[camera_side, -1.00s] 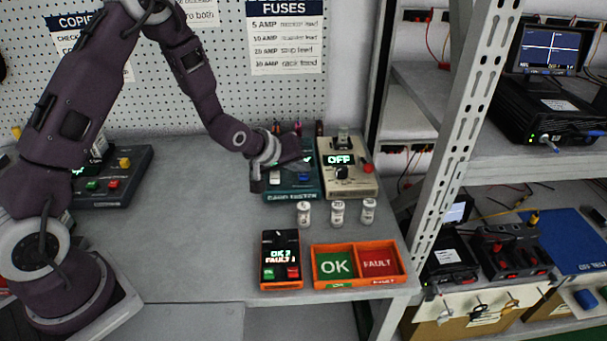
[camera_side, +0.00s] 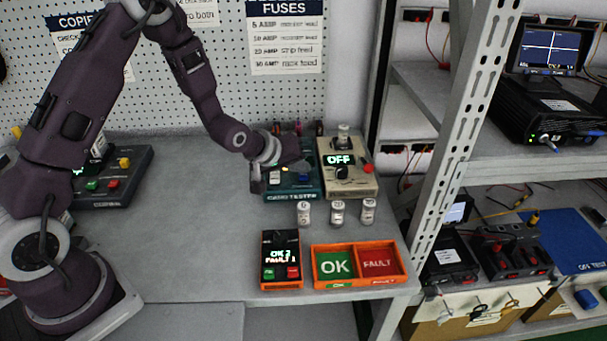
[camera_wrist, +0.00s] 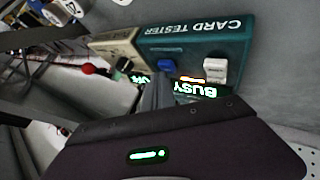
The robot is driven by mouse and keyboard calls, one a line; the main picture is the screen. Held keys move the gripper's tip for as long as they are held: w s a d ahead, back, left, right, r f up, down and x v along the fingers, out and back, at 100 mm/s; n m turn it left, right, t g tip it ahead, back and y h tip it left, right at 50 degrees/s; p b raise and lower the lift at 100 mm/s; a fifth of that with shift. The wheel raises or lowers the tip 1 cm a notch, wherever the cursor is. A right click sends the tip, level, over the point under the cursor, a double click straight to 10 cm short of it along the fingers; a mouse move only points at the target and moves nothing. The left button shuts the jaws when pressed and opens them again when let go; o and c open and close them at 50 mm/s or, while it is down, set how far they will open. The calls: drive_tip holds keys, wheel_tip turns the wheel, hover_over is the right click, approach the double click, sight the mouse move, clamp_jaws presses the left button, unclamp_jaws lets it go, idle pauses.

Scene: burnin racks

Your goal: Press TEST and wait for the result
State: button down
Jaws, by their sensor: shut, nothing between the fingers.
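The teal card tester (camera_side: 292,195) stands at the back of the bench and also shows in the wrist view (camera_wrist: 200,35). Its screen reads BUSY (camera_wrist: 195,90) in the wrist view, with an amber light (camera_wrist: 190,80) lit beside it.
A beige box (camera_side: 365,187) reading OFF, with a red button, stands right of the tester. Several small white jars (camera_side: 338,212) stand in front. An orange counter (camera_side: 281,277) reads OK 2, FAULT 1, beside an orange OK/FAULT tray (camera_side: 358,284). The bench's left middle is clear.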

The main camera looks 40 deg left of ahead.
sight(300, 177)
drive_tip(key=shift+r, duration=0.6)
drive_tip(key=shift+r, duration=0.15)
drive_tip(key=shift+r, duration=2.4)
drive_tip(key=shift+r, duration=0.1)
drive_tip(key=s+d+r+m+g+y, duration=0.15)
drive_tip(key=s+r+m, duration=0.35)
drive_tip(key=s+r, duration=0.95)
drive_tip(key=s+d+m+g+h, duration=0.1)
drive_tip(key=s+m+g, duration=0.1)
drive_tip(key=s, duration=1.8)
drive_tip(key=shift+s+d+r+m, duration=0.15)
drive_tip(key=shift+s+d+m, duration=0.15)
drive_tip(key=shift+m, duration=0.4)
